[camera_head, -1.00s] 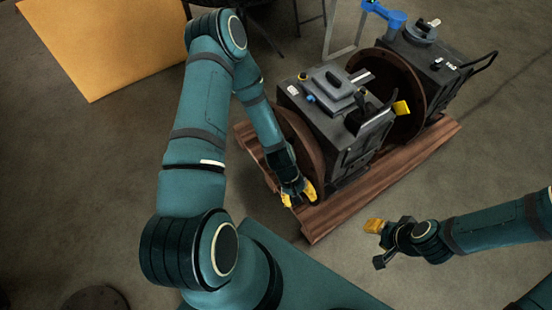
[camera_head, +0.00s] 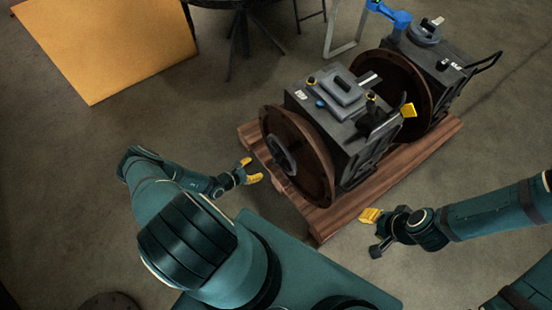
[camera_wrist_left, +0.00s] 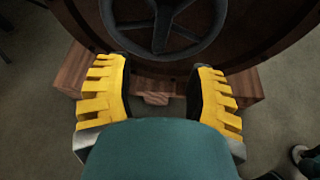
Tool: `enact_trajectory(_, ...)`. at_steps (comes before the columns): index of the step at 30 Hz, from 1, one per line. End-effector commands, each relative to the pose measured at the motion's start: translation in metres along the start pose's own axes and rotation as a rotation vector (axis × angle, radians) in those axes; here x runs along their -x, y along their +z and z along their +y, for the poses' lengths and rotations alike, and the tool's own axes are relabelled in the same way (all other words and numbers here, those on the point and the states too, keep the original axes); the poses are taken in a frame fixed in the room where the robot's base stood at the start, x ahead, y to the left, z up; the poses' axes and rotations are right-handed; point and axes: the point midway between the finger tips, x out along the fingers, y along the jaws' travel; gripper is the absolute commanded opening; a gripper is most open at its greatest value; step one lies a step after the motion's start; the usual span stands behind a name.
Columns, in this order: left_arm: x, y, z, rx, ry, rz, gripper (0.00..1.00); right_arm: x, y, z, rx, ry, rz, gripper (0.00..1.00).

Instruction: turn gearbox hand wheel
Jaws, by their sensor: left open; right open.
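The near gearbox (camera_head: 345,118) stands on a wooden pallet (camera_head: 345,215) with its round brown flange (camera_head: 315,165) facing left. The dark spoked hand wheel (camera_head: 281,154) sits at the middle of that flange. It also shows at the top of the left wrist view (camera_wrist_left: 162,45), partly cut off by the frame edge. My left gripper (camera_head: 250,172) is open and empty, left of the wheel and apart from it. In the left wrist view its yellow fingers (camera_wrist_left: 160,92) are spread below the wheel. My right gripper (camera_head: 371,232) is open and empty, right of the pallet's front end.
A second gearbox (camera_head: 432,60) stands behind on the same pallet. A blue part (camera_head: 390,15) is at its upper left. A yellow-orange panel (camera_head: 105,42) lies at the upper left, and a dark round table (camera_head: 235,5) is at the top.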

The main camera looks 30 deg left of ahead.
Motion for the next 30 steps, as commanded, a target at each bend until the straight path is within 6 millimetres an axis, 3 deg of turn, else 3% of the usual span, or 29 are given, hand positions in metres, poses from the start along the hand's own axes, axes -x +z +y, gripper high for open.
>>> enact_trajectory(12, -0.082, -0.002, -0.003, -0.004, -0.007, -0.001, 0.55, -0.024, -0.003, 0.009, 0.002, 0.0, 0.011, 0.41)
enact_trajectory(18, -0.112, -0.001, -0.003, -0.003, -0.007, -0.001, 0.55, -0.034, -0.004, 0.013, 0.003, 0.001, 0.017, 0.41)
enact_trajectory(24, -0.125, 0.0, -0.003, -0.003, -0.007, 0.0, 0.55, -0.038, -0.005, 0.014, 0.003, 0.001, 0.02, 0.41)
enact_trajectory(30, -0.127, 0.001, -0.002, -0.002, -0.006, 0.0, 0.55, -0.038, -0.005, 0.014, 0.003, 0.001, 0.02, 0.41)
